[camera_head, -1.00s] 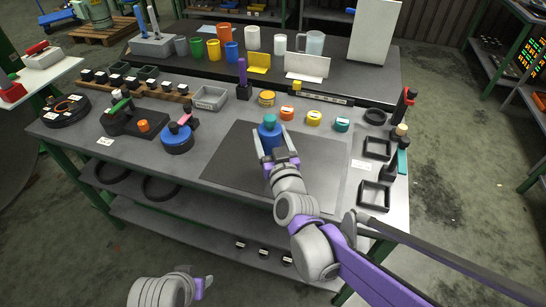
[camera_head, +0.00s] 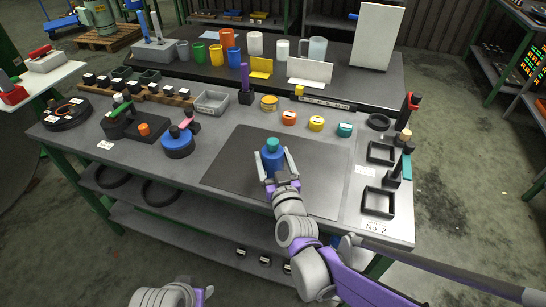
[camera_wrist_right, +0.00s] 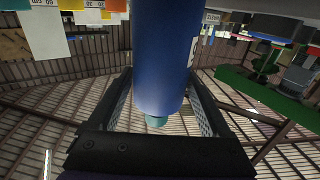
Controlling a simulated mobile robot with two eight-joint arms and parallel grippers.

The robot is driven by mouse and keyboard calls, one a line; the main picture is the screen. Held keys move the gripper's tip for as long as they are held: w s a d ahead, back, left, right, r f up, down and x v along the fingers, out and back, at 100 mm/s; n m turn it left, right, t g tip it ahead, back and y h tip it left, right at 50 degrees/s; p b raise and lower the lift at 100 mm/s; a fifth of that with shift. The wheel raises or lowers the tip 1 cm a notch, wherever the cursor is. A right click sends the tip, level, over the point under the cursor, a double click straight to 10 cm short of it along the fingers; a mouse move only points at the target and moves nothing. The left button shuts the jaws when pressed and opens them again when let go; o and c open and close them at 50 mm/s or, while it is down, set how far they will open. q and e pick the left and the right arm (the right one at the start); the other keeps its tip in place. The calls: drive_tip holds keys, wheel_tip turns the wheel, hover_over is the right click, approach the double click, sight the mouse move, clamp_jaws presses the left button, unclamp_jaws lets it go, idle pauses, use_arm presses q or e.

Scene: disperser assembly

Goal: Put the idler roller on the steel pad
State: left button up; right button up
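A blue cylinder with a teal end (camera_head: 272,160), which I take as the idler roller, stands upright over the dark flat sheet on the bench, which I take as the steel pad (camera_head: 230,170). My right gripper (camera_head: 275,168) has one finger on each side of the cylinder and is shut on it. In the right wrist view the blue cylinder (camera_wrist_right: 165,60) is between the fingers (camera_wrist_right: 160,95), with a label on its side. Whether its lower end touches the sheet cannot be told. My left gripper (camera_head: 205,293) is at the bottom edge, mostly cut off.
Orange (camera_head: 289,118), yellow (camera_head: 316,123) and teal (camera_head: 345,129) round pots stand behind the sheet. Black square frames (camera_head: 378,203) are at the right. A blue round-based tool (camera_head: 178,144) and a grey bin (camera_head: 212,102) are left. The sheet around the cylinder is clear.

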drive_tip(key=shift+o, duration=1)
drive_tip(key=shift+r, duration=0.1)
drive_tip(key=shift+s+r, duration=0.1)
drive_tip(key=shift+r, duration=0.05)
drive_tip(key=v, duration=1.1)
drive_tip(key=shift+s+d+p, duration=0.2)
drive_tip(key=shift+s+p, duration=0.2)
drive_tip(key=shift+p, duration=0.05)
